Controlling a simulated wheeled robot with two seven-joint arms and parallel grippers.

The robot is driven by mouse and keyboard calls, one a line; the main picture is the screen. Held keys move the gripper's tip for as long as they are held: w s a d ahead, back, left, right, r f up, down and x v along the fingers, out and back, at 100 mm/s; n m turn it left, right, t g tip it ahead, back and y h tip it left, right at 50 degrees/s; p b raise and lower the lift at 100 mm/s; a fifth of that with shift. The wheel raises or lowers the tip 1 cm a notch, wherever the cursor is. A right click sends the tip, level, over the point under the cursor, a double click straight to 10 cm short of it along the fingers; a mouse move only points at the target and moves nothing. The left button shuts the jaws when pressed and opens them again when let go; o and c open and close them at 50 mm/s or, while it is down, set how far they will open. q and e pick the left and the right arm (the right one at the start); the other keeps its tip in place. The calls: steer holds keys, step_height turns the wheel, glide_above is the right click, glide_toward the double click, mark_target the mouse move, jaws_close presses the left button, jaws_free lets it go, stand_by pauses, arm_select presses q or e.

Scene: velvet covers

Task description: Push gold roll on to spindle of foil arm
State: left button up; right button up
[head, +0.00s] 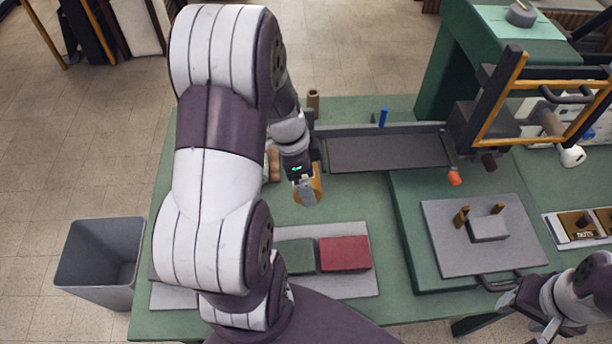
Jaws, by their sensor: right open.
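A gold roll (316,188) shows at the fingers of my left gripper (306,190), over the left part of the green bench. The fingers cover part of the roll, and I cannot tell whether they are closed on it. The press with a black and gold frame (512,88) stands at the right. The roll is well left of these parts. My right gripper (535,318) is open and empty at the lower right, by the bench's front edge.
A dark shallow tray (385,153) lies between the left gripper and the press. A red cover (344,253) and a green cover (296,256) lie on a grey board in front. A grey plate (460,250) with a small block is right. A bin (100,252) stands left.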

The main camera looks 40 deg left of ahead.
steer(key=shift+f, duration=0.15)
stand_by(0.5)
steer(key=shift+f, duration=0.2)
stand_by(0.6)
steer(key=shift+f+b, duration=0.25)
steer(key=shift+b, duration=0.3)
stand_by(0.7)
steer(key=shift+f, duration=0.2)
stand_by(0.6)
steer(key=shift+f+b, duration=0.25)
steer(key=shift+b, duration=0.15)
stand_by(0.8)
stand_by(0.5)
